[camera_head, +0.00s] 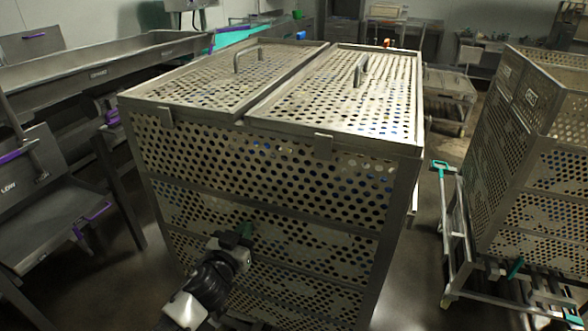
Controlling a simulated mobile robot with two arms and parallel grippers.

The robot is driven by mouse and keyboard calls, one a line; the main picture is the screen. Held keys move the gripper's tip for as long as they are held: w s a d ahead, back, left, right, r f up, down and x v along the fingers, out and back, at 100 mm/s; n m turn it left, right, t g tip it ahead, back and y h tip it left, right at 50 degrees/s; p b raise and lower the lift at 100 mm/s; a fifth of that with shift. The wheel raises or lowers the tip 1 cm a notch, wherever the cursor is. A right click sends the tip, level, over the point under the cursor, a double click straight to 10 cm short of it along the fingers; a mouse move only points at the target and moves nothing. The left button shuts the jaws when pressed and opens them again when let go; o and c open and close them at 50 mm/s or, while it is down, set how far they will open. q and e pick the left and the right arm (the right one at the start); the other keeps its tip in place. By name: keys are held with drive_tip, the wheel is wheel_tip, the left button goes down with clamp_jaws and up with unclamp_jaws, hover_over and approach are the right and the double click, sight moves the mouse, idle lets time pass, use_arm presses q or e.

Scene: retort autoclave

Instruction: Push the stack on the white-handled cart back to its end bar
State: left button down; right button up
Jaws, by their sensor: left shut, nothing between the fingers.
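A tall stack (270,205) of perforated metal crate sides stands upright in the middle of the head view. Two perforated lids with bar handles cover its top. My left gripper (242,234) is at the lower middle of the stack's near face, with its fingers shut and pointing at the face. Whether it touches the face I cannot tell. The cart under this stack is almost wholly hidden, and I see neither a white handle nor an end bar. My right gripper is not in view.
At the right, another perforated crate (535,160) stands on a cart (453,285) with a teal handle (441,168). Grey steel benches with purple edges (35,195) line the left. Bare floor (412,280) lies between the stack and the right cart.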

sight(253, 216)
use_arm(q)
drive_tip(key=x, duration=0.3)
drive_tip(key=shift+w+d+b, duration=0.1)
drive_tip(key=shift+d+b, duration=0.1)
drive_tip(key=shift+b, duration=0.1)
drive_tip(key=shift+w+r, duration=0.3)
drive_tip(key=shift+r, duration=0.2)
drive_tip(key=shift+w, duration=0.1)
drive_tip(key=shift+w+d+f, duration=0.1)
drive_tip(key=shift+w+d, duration=0.05)
drive_tip(key=shift+w, duration=0.25)
drive_tip(key=shift+s+f, duration=0.25)
drive_tip(key=p+v, duration=0.2)
drive_tip(key=v, duration=0.6)
